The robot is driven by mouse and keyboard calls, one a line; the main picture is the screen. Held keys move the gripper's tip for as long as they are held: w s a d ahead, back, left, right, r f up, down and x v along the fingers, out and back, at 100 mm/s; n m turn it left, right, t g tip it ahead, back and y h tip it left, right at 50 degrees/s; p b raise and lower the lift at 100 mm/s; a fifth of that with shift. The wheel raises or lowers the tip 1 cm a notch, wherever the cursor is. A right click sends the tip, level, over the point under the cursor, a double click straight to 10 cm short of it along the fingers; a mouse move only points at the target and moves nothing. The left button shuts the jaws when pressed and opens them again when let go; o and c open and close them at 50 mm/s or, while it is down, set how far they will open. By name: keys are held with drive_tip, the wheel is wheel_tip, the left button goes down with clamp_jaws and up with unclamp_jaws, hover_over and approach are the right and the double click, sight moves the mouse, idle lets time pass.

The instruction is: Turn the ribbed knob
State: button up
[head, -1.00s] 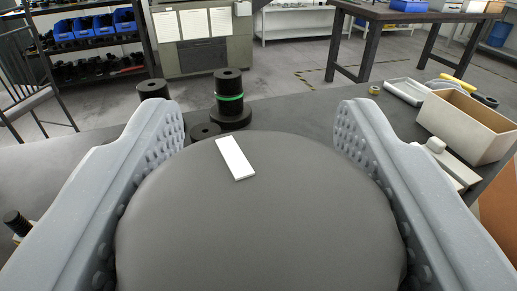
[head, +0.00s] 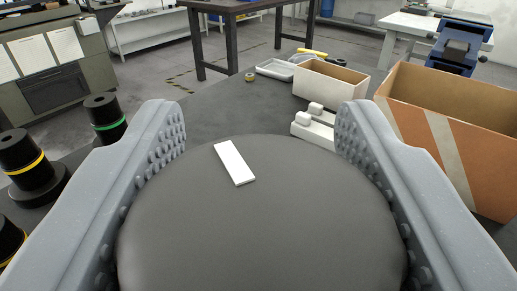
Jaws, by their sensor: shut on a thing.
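The knob (head: 262,225) is a large dark grey round cap that fills the lower middle of the head view. A white rectangular mark (head: 234,163) lies on its top, slightly tilted, near the far edge. My gripper (head: 261,145) has one studded grey jaw on each side of the knob and is shut on it. The jaw pads press against its left and right sides. Ribs on the knob are not visible from here, and its lower part is hidden.
Black stacked cylinders with a green ring (head: 107,118) and a yellow ring (head: 27,167) stand at left. At right are an open orange-striped box (head: 450,140), a smaller cream box (head: 326,90) and white blocks (head: 314,128). A workbench (head: 225,6) stands beyond.

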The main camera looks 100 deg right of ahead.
drive_tip(key=shift+s+f+m+g+y, duration=0.15)
drive_tip(key=shift+m+g+y, duration=0.1)
drive_tip(key=shift+m+g, duration=0.45)
drive_tip(key=shift+s+f+m+g+y, duration=0.1)
drive_tip(key=shift+m+g+y, duration=0.25)
drive_tip(key=shift+g, duration=0.55)
drive_tip(key=shift+r+m+g+b, duration=0.1)
drive_tip(key=shift+m+g+b, duration=0.25)
drive_tip(key=shift+g, duration=0.15)
drive_tip(key=shift+s+a+m+g+y+b, duration=0.1)
drive_tip(key=shift+m+g+y+b, duration=0.35)
drive_tip(key=shift+g, duration=0.3)
drive_tip(key=shift+s+a+m+g+y+b, duration=0.1)
drive_tip(key=shift+m+g+y+b, duration=0.1)
drive_tip(key=shift+m+g+y, duration=0.4)
drive_tip(key=o, duration=1)
drive_tip(key=shift+c, duration=0.2)
drive_tip(key=shift+r, duration=0.1)
drive_tip(key=shift+w, duration=0.1)
